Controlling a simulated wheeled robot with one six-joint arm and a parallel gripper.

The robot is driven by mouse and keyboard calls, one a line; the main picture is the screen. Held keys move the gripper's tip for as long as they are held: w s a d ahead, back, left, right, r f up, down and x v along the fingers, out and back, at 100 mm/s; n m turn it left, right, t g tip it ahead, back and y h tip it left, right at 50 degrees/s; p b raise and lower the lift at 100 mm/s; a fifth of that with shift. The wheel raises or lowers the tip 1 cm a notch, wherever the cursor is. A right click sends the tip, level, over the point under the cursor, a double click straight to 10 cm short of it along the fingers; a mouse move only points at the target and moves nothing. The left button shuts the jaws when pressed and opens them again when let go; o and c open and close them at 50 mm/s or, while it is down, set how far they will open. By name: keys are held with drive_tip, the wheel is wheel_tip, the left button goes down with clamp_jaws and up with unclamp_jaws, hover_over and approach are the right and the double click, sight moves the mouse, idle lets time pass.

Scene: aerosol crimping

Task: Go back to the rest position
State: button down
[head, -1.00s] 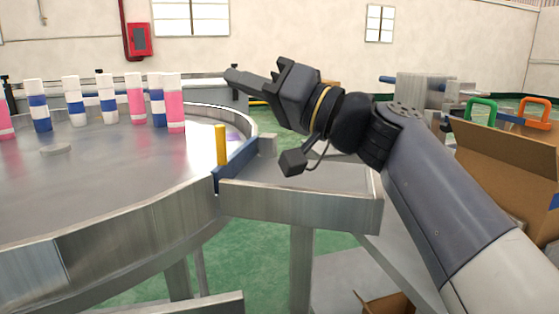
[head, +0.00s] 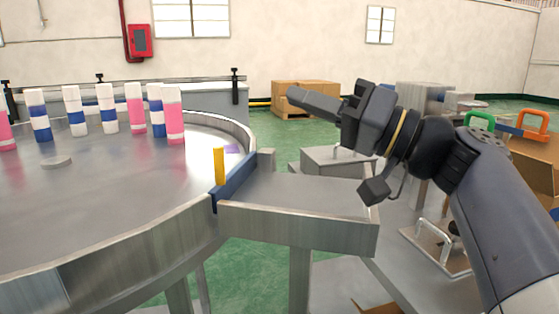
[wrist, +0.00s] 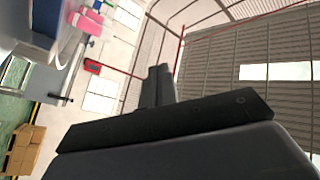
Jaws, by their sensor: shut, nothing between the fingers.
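My gripper (head: 292,93) is raised in the air at the right of the head view, pointing left toward the back wall. Its fingers are shut and empty. It hangs above and behind the metal side shelf (head: 300,225), apart from the turntable and the cans. In the wrist view the shut fingers (wrist: 158,72) point up toward the wall and ceiling, with nothing between them.
A round metal turntable (head: 110,215) at left carries several pink, blue and white cans (head: 173,115). A yellow post (head: 219,166) and blue guide (head: 234,181) stand at its edge. Cardboard boxes (head: 305,97) lie behind. An open carton (head: 535,155) is at right.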

drive_tip(key=s+a+r+x, duration=0.1)
drive_tip(key=s+x, duration=0.1)
drive_tip(key=x, duration=0.7)
wheel_tip(320, 180, down, 5)
drive_tip(key=b, duration=0.4)
drive_tip(key=w+d+r+m+h+p, duration=0.1)
drive_tip(key=w+p, duration=0.3)
drive_tip(key=p, duration=0.5)
drive_tip(key=w+d+r+m+h+p, duration=0.1)
drive_tip(key=w+m+p, duration=0.3)
drive_tip(key=p, duration=0.6)
drive_tip(key=w+d+r+m+t+p, duration=0.1)
drive_tip(key=w+p, duration=0.3)
drive_tip(key=p, duration=0.5)
drive_tip(key=shift+w+r+m+h, duration=0.35)
drive_tip(key=shift+r+m+h, duration=0.05)
drive_tip(key=shift+r+m, duration=0.5)
drive_tip(key=shift+w+f+p, duration=0.1)
drive_tip(key=shift+f+p, duration=0.05)
drive_tip(key=shift+p, duration=0.15)
drive_tip(key=shift+d, duration=0.1)
